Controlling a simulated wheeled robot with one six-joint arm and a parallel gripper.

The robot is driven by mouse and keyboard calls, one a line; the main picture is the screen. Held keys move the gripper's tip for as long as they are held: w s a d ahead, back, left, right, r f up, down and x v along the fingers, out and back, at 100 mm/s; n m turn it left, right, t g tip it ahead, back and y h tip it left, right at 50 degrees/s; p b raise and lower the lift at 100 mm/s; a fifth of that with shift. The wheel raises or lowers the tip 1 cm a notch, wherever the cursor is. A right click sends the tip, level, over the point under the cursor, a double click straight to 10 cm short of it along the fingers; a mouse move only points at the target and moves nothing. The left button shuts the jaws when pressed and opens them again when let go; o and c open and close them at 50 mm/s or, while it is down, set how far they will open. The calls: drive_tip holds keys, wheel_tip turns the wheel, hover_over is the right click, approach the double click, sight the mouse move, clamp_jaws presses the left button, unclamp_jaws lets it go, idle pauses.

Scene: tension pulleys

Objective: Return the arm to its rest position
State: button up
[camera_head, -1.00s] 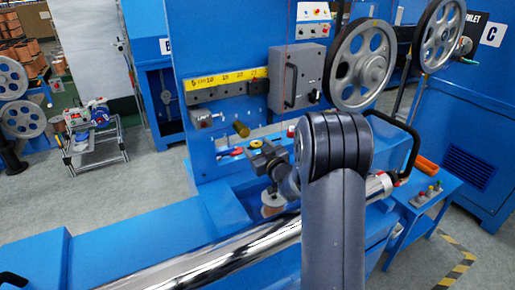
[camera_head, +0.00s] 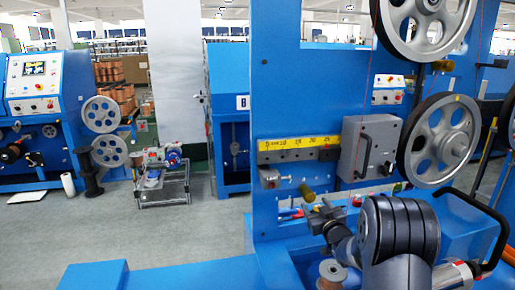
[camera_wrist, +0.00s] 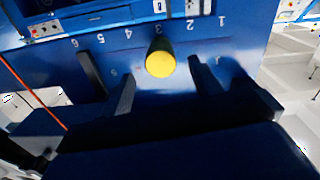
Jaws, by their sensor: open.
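My arm (camera_head: 402,230) reaches in from the lower right of the head view, and its thick dark joint hides part of the blue machine. My gripper (camera_head: 322,214) points left, in front of the machine's upright blue panel (camera_head: 275,90). In the wrist view my gripper (camera_wrist: 162,72) has its dark fingers well apart, with nothing held between them. A yellow-ended round knob (camera_wrist: 160,64) shows between the fingers, on a blue panel with printed numbers. Whether the fingers touch anything cannot be told.
Grey spoked pulleys (camera_head: 440,140) and a grey box with a handle (camera_head: 369,148) stand close above my arm. A copper-coloured spool (camera_head: 331,275) is just below the gripper. A small cart (camera_head: 162,175) stands on the open grey floor at left.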

sight(307, 199)
drive_tip(key=w, duration=0.3)
drive_tip(key=w+a, duration=0.1)
drive_tip(key=w, duration=0.1)
drive_tip(key=shift+w+a+p, duration=0.1)
drive_tip(key=shift+w+p, duration=0.2)
drive_tip(key=shift+w, duration=0.1)
drive_tip(key=shift+a, duration=0.7)
drive_tip(key=shift+s+r, duration=0.1)
